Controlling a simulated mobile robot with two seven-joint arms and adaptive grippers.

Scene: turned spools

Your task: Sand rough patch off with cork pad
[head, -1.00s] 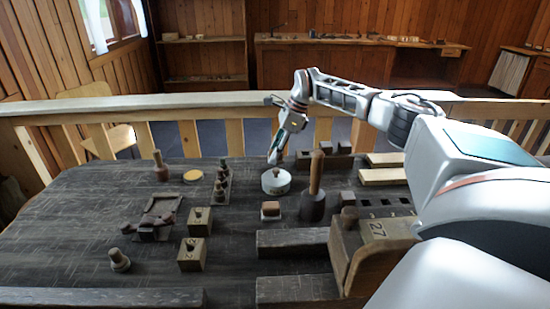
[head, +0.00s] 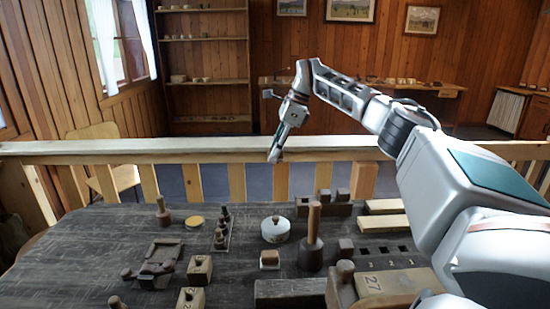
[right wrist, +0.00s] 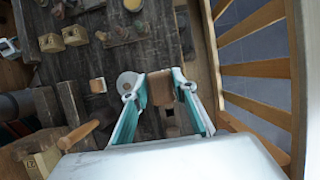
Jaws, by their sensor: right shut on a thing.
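My right gripper (head: 275,155) is raised above the table at the back, in front of the railing. In the right wrist view its fingers are closed on the sides of a small brown block (right wrist: 160,88), which may be the cork pad. In the head view the block is too small to make out. Another small brown block with a pale side (head: 269,259) lies on the table by the mallet. Turned pieces stand at the left: one upright (head: 163,211) and one low near the front edge (head: 116,302). I cannot make out a rough patch.
A round white lidded tin (head: 275,230) and an upright mallet (head: 312,240) stand mid-table. A dark fixture (head: 157,265), square wooden blocks (head: 199,270) and a yellow disc (head: 195,222) are at left. A numbered wooden fixture (head: 385,285) is at right. A railing (head: 200,148) runs behind.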

